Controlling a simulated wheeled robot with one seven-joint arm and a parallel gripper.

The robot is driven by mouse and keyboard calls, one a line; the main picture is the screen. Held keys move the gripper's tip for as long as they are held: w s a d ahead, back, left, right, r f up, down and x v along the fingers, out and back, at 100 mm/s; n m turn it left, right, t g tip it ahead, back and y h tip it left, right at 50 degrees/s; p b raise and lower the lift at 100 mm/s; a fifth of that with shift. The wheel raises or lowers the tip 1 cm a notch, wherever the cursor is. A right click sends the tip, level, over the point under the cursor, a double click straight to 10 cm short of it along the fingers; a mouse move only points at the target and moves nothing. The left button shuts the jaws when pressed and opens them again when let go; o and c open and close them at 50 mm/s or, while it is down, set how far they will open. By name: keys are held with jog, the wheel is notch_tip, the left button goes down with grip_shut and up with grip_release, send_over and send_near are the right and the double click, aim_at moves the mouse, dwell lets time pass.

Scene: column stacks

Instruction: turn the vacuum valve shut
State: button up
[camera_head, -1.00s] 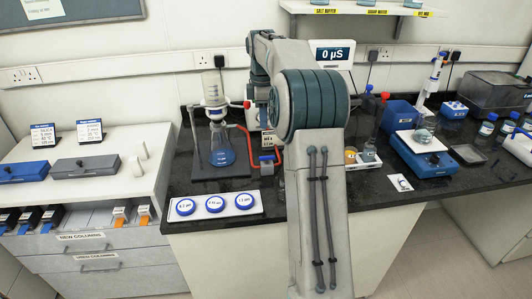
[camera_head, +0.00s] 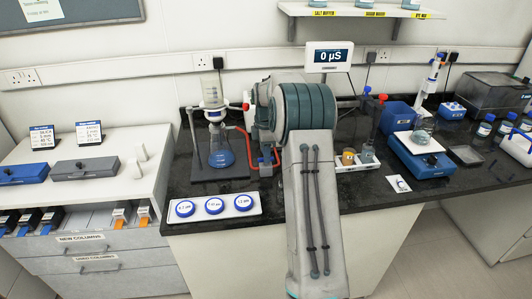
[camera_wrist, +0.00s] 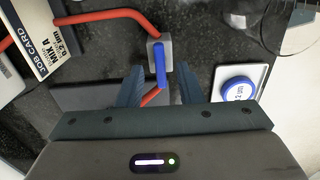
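The vacuum valve is a small grey block (camera_wrist: 154,42) with a blue lever (camera_wrist: 160,66), in the wrist view just above centre. Red tubing (camera_wrist: 100,16) meets the block, and another red piece shows below the lever. The lever points down the picture toward my gripper (camera_wrist: 157,92). My gripper is open, with one dark finger on each side of the lever's lower end and gaps between; I cannot tell their exact depth.
A filter flask (camera_head: 221,156) on a dark stand is left of the valve, joined by red tubing. A white tray of blue-capped filters (camera_head: 214,205) lies at the bench's front edge. A job card (camera_wrist: 48,40) stands near the valve.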

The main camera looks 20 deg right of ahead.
jog(key=shift+f, duration=0.45)
grip_shut()
